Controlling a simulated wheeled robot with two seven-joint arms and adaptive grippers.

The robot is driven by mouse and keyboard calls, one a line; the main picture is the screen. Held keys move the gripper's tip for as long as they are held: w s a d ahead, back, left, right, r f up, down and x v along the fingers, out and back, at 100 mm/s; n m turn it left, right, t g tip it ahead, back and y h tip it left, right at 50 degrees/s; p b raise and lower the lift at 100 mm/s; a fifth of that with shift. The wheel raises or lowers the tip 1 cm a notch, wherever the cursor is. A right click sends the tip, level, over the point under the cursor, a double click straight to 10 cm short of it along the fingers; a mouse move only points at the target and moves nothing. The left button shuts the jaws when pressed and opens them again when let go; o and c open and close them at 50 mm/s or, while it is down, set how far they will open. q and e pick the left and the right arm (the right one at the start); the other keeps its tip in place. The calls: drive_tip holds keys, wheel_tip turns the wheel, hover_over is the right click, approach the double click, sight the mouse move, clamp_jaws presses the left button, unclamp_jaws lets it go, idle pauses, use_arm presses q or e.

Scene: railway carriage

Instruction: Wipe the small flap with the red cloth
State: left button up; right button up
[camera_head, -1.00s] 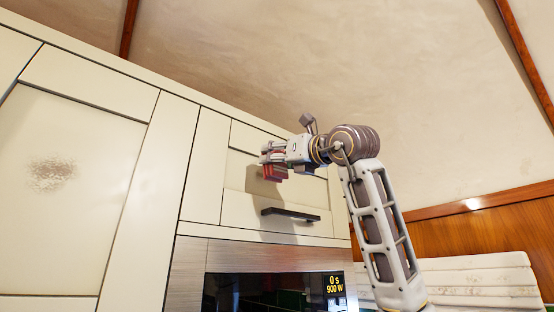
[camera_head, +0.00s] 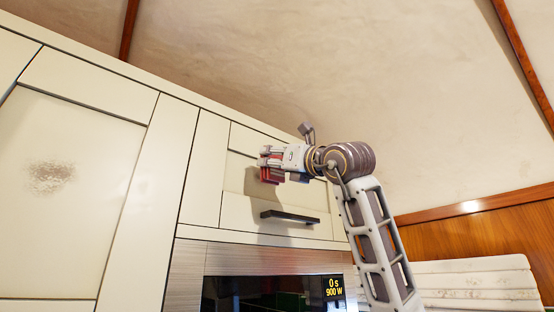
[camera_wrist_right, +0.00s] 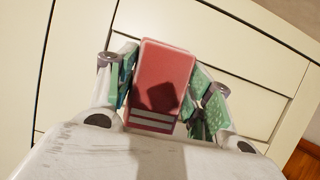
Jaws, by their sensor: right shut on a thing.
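The small flap (camera_head: 238,178) is a cream panel with a recessed middle above the microwave, with a black bar handle (camera_head: 290,216) low on it. My right gripper (camera_head: 268,164) is in front of the flap's upper part, above the handle. It is shut on the red cloth (camera_head: 267,177), a folded, block-like piece. In the right wrist view the red cloth (camera_wrist_right: 158,62) sits between the green-padded fingers, with pale stripes at its near end. A shadow falls on the flap beside it; I cannot tell whether the cloth touches the panel. My left gripper is not in view.
Below the flap is a microwave (camera_head: 190,275) with a dark glass front and a lit display. A larger cream door (camera_head: 95,190) with a brownish smudge is at the left. A white cushioned seat (camera_head: 470,290) and wood panelling (camera_head: 480,240) are at the right.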

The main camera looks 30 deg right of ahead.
sight(255, 168)
drive_tip(key=shift+w+a+p, duration=0.2)
drive_tip(key=shift+w+p, duration=0.2)
drive_tip(key=shift+w, duration=1)
drive_tip(key=shift+w+a+p, duration=0.15)
drive_tip(key=shift+w+p, duration=0.25)
drive_tip(key=shift+w, duration=1)
drive_tip(key=shift+w+a+p, duration=0.15)
drive_tip(key=shift+w+p, duration=0.15)
drive_tip(key=shift+w, duration=0.35)
drive_tip(key=shift+w+d, duration=0.15)
drive_tip(key=shift+d, duration=1.65)
drive_tip(key=shift+w+d+p, duration=0.2)
drive_tip(key=shift+d+p, duration=0.1)
drive_tip(key=shift+d, duration=0.6)
drive_tip(key=shift+w+d+p, duration=0.15)
drive_tip(key=shift+d+p, duration=0.15)
drive_tip(key=shift+d, duration=0.55)
